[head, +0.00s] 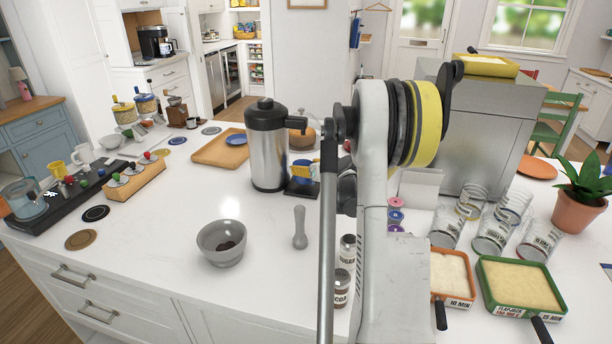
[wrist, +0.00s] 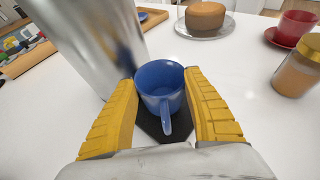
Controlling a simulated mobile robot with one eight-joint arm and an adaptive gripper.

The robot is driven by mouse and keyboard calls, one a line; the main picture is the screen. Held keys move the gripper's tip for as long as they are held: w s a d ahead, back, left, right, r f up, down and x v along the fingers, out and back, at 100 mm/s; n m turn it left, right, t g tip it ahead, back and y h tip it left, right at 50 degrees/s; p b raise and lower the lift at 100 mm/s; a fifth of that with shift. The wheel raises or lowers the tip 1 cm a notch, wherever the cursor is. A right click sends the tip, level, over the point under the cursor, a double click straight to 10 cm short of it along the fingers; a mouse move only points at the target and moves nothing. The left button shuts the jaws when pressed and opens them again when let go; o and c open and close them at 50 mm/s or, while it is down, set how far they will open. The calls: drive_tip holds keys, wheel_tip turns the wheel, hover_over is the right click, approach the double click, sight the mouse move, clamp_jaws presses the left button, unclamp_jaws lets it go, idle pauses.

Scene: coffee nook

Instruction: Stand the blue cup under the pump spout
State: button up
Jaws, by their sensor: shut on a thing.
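The blue cup (wrist: 161,84) is upright between the two yellow fingers of my gripper (wrist: 161,78), its handle toward the wrist camera. My gripper is shut on it. In the head view the blue cup (head: 301,162) shows beside the steel pump pot (head: 268,150), below its black pump spout (head: 297,122), partly hidden by a finger. A black drip tray (head: 300,190) lies under the cup; it also shows in the wrist view (wrist: 150,125). I cannot tell whether the cup's base touches it. The pump pot's steel side (wrist: 85,40) is close to the left finger.
A wooden board (head: 223,150) with a blue plate lies left of the pump pot. A grey bowl (head: 222,242) and a pestle (head: 299,228) stand in front. A cake (wrist: 205,15) and a red cup (wrist: 297,27) are behind and right.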

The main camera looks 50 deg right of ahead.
wheel_tip(320, 180, down, 2)
drive_tip(key=shift+f, duration=0.1)
drive_tip(key=o, duration=1.3)
drive_tip(key=shift+r, duration=0.2)
